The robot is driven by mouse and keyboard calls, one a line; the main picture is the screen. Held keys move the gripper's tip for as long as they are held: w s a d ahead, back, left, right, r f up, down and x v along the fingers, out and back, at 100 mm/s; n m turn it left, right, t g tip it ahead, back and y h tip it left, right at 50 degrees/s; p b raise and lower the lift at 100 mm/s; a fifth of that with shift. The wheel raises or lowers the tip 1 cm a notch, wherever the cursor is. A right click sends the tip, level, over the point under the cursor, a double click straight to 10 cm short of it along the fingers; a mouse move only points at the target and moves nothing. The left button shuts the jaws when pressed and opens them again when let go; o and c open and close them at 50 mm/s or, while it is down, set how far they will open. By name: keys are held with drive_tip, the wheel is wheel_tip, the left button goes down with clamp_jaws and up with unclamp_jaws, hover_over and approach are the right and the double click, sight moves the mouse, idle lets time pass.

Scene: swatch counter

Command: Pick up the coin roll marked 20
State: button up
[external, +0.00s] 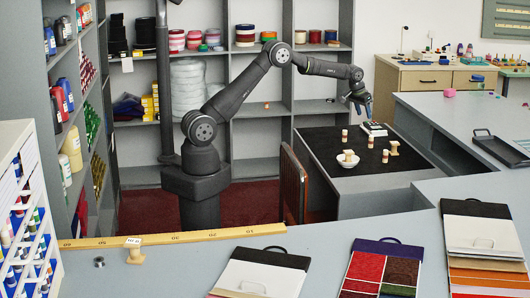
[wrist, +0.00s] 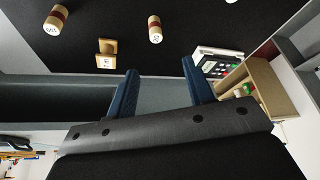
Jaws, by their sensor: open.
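Several small tan coin rolls with dark red bands stand on the black mat (external: 325,148). In the external view one roll (external: 345,136) is at the left, one (external: 371,141) near the middle, and one (external: 385,156) nearer the front. The wrist view shows a roll (wrist: 56,19) at upper left and another (wrist: 155,28) near the top middle. Their end marks are too small to read surely, so I cannot tell which is 20. My gripper (wrist: 160,68) is open and empty; in the external view it (external: 367,111) hangs above the mat's far right part.
A wooden spool-shaped piece (external: 394,148) stands beside the rolls. A white bowl (external: 347,160) is at the mat's front left. A white-edged box (external: 374,129) lies below my gripper and shows in the wrist view (wrist: 212,62). A chair (external: 293,185) stands left of the desk.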

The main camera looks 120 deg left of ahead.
approach(371, 138)
drive_tip(key=a+f, duration=0.2)
drive_tip(key=f, duration=0.1)
drive_tip(key=a+f, duration=0.1)
drive_tip(key=f, duration=0.1)
drive_tip(key=shift+s+a, duration=0.1)
drive_tip(key=shift+s, duration=0.1)
drive_tip(key=shift+w+x, duration=0.15)
drive_tip(key=shift+x, duration=1.1)
drive_tip(key=shift+w+x, duration=0.2)
drive_tip(key=shift+x, duration=1.1)
drive_tip(key=shift+c, duration=0.5)
clamp_jaws()
